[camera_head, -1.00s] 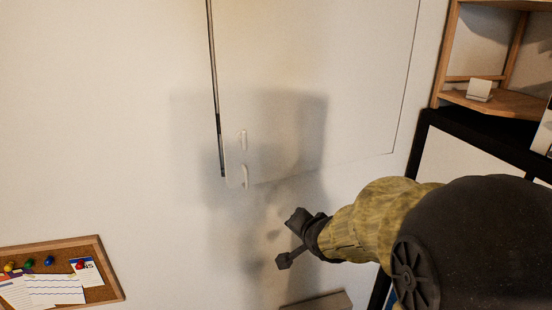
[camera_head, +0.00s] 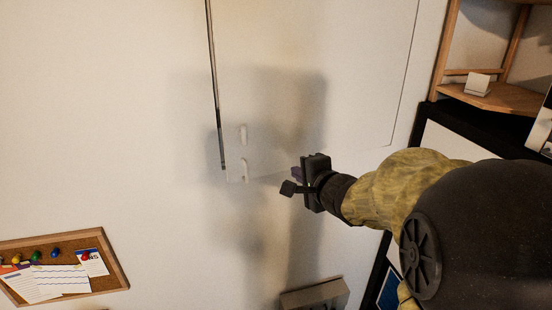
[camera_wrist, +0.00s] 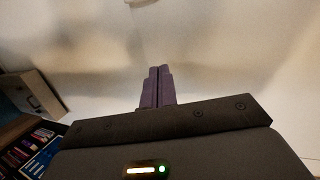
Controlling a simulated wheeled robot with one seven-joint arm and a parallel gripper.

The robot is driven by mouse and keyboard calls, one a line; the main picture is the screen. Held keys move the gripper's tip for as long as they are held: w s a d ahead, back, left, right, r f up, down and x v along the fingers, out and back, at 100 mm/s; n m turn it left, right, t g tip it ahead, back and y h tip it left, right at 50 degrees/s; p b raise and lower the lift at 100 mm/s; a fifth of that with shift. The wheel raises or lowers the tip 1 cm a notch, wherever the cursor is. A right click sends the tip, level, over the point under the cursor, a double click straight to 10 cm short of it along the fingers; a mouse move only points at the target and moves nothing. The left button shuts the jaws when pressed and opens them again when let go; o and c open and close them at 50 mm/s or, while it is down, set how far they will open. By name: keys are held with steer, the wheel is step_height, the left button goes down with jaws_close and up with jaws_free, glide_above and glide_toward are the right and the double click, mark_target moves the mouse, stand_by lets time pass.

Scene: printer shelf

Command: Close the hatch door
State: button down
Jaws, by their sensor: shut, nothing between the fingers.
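The hatch door (camera_head: 310,75) is a large white panel on the white wall in the head view. A dark gap runs down its left edge, so it stands slightly ajar there. My gripper (camera_head: 297,173) is just below the door's lower edge, right of the handle pieces, and holds nothing. In the wrist view its purple fingers (camera_wrist: 158,86) are together and point toward the pale wall. A pale piece at the top of the wrist view is cut off. I cannot tell whether the fingers touch anything.
A cork board (camera_head: 70,272) with papers and pins hangs at the lower left. A wooden corner shelf (camera_head: 500,98) and a black-framed unit stand at the right. A grey box (camera_head: 315,295) is below my gripper. The wall left of the door is clear.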

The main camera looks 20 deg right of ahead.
mark_target(271, 156)
steer(key=x, duration=0.4)
steer(key=p+x, duration=0.1)
steer(key=x, duration=0.4)
steer(key=r+x, duration=0.1)
steer(key=x, duration=0.3)
steer(key=shift+w+a, duration=0.15)
steer(key=shift+w, duration=0.4)
